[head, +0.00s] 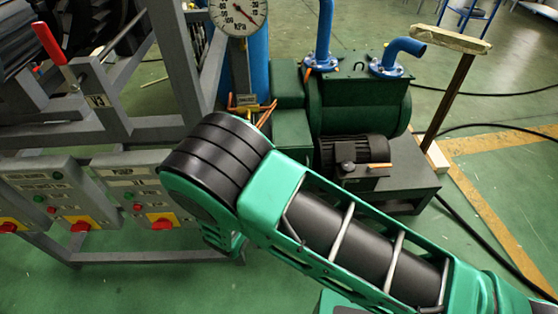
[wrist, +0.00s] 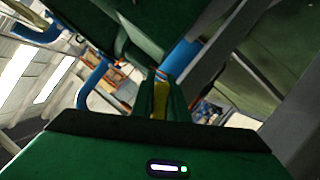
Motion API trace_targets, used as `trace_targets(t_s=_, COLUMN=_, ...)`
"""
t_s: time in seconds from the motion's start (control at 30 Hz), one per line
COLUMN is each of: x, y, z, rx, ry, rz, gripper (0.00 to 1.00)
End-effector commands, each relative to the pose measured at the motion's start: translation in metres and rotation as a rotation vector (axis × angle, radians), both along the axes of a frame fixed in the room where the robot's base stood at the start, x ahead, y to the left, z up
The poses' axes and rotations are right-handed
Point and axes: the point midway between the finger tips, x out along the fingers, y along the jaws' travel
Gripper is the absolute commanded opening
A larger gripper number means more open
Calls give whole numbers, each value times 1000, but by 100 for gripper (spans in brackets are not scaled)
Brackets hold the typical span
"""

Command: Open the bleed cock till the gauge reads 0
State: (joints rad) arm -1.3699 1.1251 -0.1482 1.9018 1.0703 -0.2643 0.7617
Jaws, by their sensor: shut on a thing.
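The round white gauge (head: 238,14) is at the top of the head view, cut off by the edge. Its dark needle points to the lower right; the figures are too small to read surely. Below it are small orange and yellow handles (head: 246,106) on the pipework. In the wrist view my gripper (wrist: 161,88) has its two green fingers closed on a yellow handle (wrist: 160,103), which looks like the bleed cock's. The cock's body is hidden. In the head view my arm hides the gripper.
A green pump (head: 358,102) with blue flanged pipes (head: 400,52) stands behind my arm. At left are a grey frame (head: 185,60), a red lever (head: 50,43) and control boxes (head: 140,192). A post (head: 450,95) stands right of the pump. Floor at right is mostly clear, with cables.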

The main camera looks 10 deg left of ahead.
Motion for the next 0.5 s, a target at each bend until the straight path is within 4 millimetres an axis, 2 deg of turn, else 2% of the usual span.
trace_targets(t_s=0.17, x=-7, y=9, z=-5, rx=15, ry=14, rz=12, gripper=0)
trace_targets(t_s=0.5, x=-8, y=9, z=-5, rx=16, ry=15, rz=14, gripper=0)
